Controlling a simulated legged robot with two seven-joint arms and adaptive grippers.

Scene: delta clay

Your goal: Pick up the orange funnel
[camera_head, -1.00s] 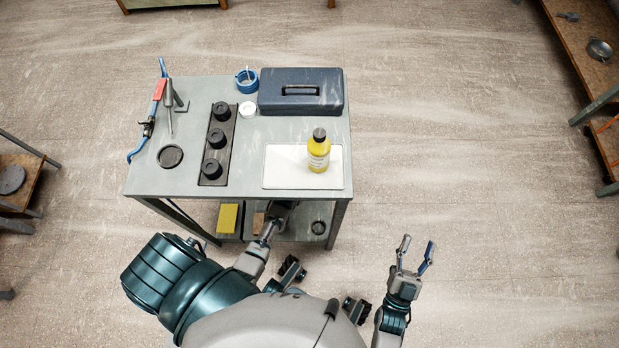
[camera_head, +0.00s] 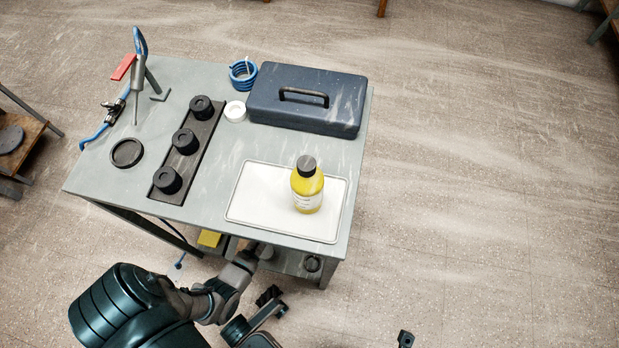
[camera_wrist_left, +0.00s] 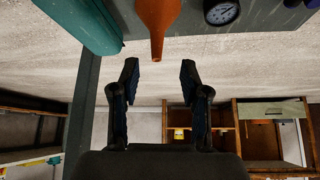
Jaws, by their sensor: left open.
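The orange funnel (camera_wrist_left: 157,22) shows in the left wrist view at the top centre, its narrow spout pointing down in the picture. Its upper part is cut off by the frame edge. My left gripper (camera_wrist_left: 159,75) is open, with the spout tip between and just beyond its fingertips, apparently touching neither. In the head view my left arm reaches under the table's front edge, where the tabletop hides the fingers. I do not see the funnel there. Only a small dark tip, probably of my right gripper (camera_head: 405,339), shows at the bottom edge.
The grey table (camera_head: 225,222) carries a yellow bottle (camera_head: 307,190) on a white tray (camera_head: 250,197), a dark blue case (camera_head: 345,115) and black knobs (camera_head: 185,141). In the left wrist view a round gauge (camera_wrist_left: 221,12) and a teal object (camera_wrist_left: 85,25) flank the funnel.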

